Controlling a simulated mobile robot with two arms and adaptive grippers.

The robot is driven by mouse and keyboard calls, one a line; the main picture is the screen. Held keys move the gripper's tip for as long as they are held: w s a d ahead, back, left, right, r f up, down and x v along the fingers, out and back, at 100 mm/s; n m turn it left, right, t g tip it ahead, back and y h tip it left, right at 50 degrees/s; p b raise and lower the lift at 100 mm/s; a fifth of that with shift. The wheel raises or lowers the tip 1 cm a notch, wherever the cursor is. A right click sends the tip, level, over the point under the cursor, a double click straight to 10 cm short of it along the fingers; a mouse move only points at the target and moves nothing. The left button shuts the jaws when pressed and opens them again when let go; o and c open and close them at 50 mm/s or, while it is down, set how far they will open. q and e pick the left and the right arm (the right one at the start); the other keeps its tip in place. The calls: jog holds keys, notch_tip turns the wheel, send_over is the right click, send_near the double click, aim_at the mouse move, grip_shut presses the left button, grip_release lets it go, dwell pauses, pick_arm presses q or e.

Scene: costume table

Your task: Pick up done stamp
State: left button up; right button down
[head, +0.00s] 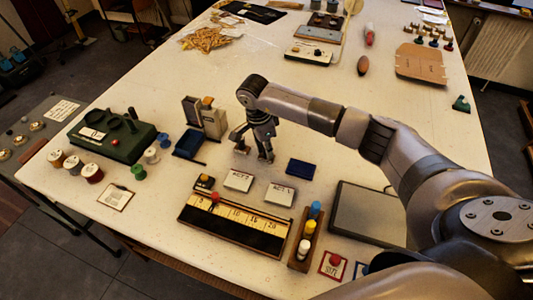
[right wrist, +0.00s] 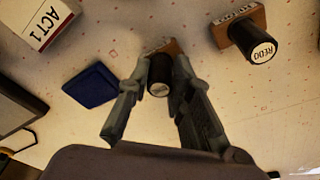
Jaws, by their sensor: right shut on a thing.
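My right gripper (head: 253,154) points down at the table behind the ACT 2 box (head: 238,181). In the right wrist view its fingers (right wrist: 160,76) are shut on a stamp (right wrist: 158,89) with a black handle and a wooden base. Its round white label is too small to read, and the fingers hide its sides. I take it for the done stamp. A second stamp, labelled REDO (right wrist: 262,51), stands apart at the right of that view. It also seems to show in the head view (head: 204,181), left of the ACT 2 box. My left gripper is not in view.
A blue pad (head: 300,168) and the ACT 1 box (head: 280,194) lie close by. A blue tray (head: 189,144) and an upright holder (head: 207,118) stand to the left. A numbered board (head: 235,215) is at the front. The table behind my gripper is mostly clear.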

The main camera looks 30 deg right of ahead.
jog(key=shift+r, duration=0.1)
jog(key=shift+r+b, duration=0.3)
jog(key=shift+r, duration=0.2)
notch_tip(320, 180, up, 19)
jog(key=b, duration=0.4)
jog(key=shift+f, duration=0.1)
jog(key=c, duration=1.9)
grip_release()
jog(key=shift+c, duration=0.2)
jog(key=c, duration=0.4)
